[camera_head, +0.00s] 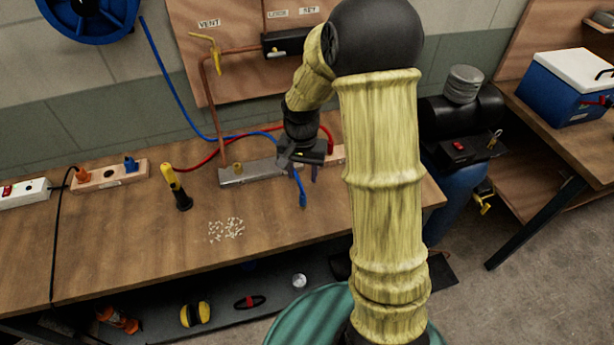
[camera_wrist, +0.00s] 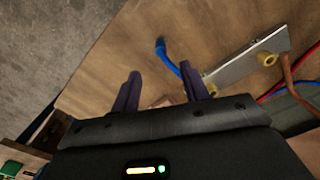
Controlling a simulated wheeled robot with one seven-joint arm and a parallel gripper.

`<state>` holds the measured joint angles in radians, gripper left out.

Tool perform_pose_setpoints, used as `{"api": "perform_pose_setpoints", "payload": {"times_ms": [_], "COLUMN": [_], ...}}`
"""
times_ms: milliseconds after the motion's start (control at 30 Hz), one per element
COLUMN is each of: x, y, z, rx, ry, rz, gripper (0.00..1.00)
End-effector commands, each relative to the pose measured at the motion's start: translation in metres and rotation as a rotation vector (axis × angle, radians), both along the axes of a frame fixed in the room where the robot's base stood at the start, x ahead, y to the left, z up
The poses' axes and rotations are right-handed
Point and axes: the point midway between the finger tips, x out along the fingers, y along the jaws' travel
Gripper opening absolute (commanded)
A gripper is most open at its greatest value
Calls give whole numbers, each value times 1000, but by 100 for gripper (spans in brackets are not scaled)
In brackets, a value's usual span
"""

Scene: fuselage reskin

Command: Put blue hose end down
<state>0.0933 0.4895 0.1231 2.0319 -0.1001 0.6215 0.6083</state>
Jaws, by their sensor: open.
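The blue hose (camera_head: 176,90) runs down from the blue reel and across the bench. Its blue end (camera_head: 303,199) lies on or just above the wooden bench, at the front of the grey metal bar; I cannot tell if it touches. In the wrist view the blue hose end (camera_wrist: 161,46) is beyond my fingers, apart from them. My gripper (camera_head: 301,174) is over the bench beside the metal bar. In the wrist view my gripper (camera_wrist: 165,82) has its two dark fingers spread with nothing between the tips.
The grey metal bar (camera_head: 232,176) with brass fittings lies on the bench (camera_head: 130,235). A yellow and black tool (camera_head: 176,187) stands left of it, near scattered white bits (camera_head: 226,230). A red hose (camera_head: 200,166) runs behind. The bench front is mostly clear.

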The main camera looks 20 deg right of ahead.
Motion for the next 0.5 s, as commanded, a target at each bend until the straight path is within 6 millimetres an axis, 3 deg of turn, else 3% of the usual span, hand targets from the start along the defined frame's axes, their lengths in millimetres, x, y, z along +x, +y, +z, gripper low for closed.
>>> {"api": "perform_pose_setpoints", "payload": {"times_ms": [167,500], "x": [-28,-123], "y": [1,0], "z": [20,57], "rx": [-8,-48], "ry": [-46,-195], "rz": [104,442], "gripper": [45,45]}}
